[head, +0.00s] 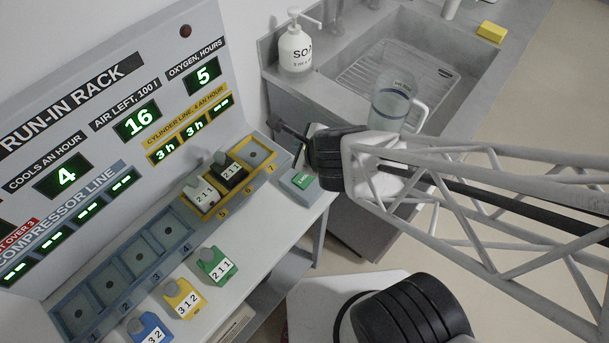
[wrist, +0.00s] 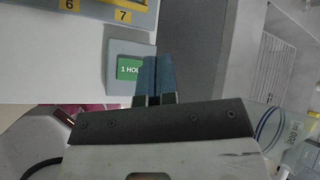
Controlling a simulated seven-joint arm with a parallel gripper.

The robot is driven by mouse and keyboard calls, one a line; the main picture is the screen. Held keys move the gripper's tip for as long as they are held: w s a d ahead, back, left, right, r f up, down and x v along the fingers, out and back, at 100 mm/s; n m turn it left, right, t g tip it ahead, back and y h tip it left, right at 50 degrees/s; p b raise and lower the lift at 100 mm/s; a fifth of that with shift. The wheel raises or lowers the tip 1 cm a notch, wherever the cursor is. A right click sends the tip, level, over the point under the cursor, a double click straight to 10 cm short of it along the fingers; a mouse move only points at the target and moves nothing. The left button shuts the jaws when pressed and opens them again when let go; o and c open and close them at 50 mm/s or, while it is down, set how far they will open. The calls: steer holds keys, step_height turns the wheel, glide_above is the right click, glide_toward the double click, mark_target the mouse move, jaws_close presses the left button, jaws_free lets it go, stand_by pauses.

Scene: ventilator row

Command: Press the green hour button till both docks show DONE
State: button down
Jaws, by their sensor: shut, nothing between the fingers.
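The green hour button (head: 303,181) sits on a grey box at the right end of the rack's shelf. In the wrist view the button (wrist: 129,69) reads "1 HO", its right part hidden by my fingers. My gripper (wrist: 155,78) is shut and empty, with its fingertips at the button's right edge; I cannot tell whether they touch it. In the head view my gripper (head: 290,132) is above the button. Docks 5 and 6 of the yellow cylinder line (head: 232,185) hold a white module (head: 203,194) and a black module (head: 231,172), both marked 211. Their displays (head: 178,142) read 3h and 3h.
Dock 7 (head: 257,154) is empty. The blue compressor docks (head: 140,264) are empty, with green (head: 216,265), yellow (head: 184,298) and blue (head: 150,328) modules in front. A soap bottle (head: 295,50), sink (head: 440,80) and jug (head: 392,105) stand behind. Panel displays read 4, 16 and 5.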

mark_target(303, 179)
steer(key=shift+f, duration=0.2)
stand_by(0.5)
steer(key=shift+f, duration=4.2)
steer(key=shift+f, duration=0.85)
stand_by(0.3)
steer(key=shift+r, duration=0.8)
steer(key=shift+r, duration=0.15)
stand_by(0.4)
steer(key=shift+r, duration=2.35)
